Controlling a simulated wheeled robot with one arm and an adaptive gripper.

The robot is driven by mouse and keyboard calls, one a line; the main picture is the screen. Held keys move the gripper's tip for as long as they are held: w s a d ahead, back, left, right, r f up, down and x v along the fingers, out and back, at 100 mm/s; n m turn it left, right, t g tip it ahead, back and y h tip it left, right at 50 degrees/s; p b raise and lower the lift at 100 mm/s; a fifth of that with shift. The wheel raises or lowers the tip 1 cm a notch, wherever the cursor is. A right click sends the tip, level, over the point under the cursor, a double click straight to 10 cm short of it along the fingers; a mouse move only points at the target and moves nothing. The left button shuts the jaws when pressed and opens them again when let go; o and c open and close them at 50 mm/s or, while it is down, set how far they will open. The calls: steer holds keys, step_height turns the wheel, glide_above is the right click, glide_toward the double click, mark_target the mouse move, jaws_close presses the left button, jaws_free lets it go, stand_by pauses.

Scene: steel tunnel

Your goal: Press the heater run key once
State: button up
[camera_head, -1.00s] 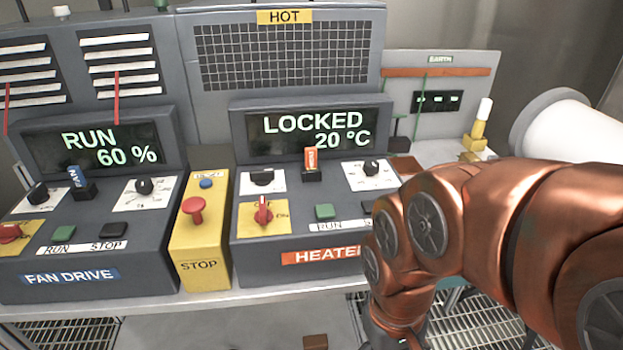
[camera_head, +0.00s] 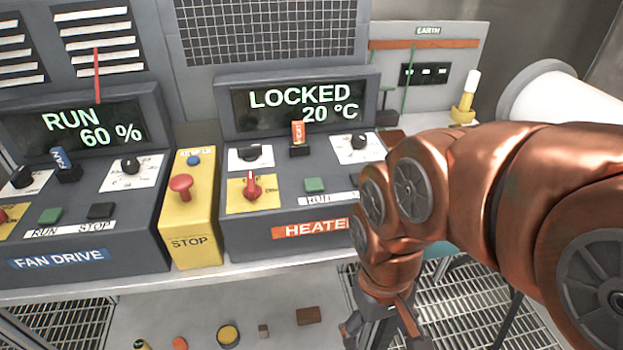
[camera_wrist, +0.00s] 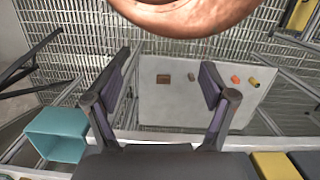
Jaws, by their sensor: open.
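The heater panel stands in the middle of the bench, with an orange heater label (camera_head: 305,228). Its green run key (camera_head: 315,185) sits above a white strip marked RUN. The heater display (camera_head: 305,105) reads LOCKED and 20 °C. A red rotary switch (camera_head: 253,187) on a yellow plate is left of the key, and an orange tagged key (camera_head: 298,135) stands upright behind it. My gripper (camera_head: 385,335) hangs below and right of the panel, in front of the bench edge. In the wrist view my gripper (camera_wrist: 165,100) is open and empty, its fingers apart.
A yellow stop box (camera_head: 190,220) with a red button stands left of the heater panel. The fan drive panel (camera_head: 60,255) is further left. Small loose items, including a brown block (camera_head: 308,315), lie on a lower surface. A teal bin (camera_wrist: 58,133) shows in the wrist view.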

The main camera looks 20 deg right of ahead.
jaws_close()
stand_by(0.5)
stand_by(1.2)
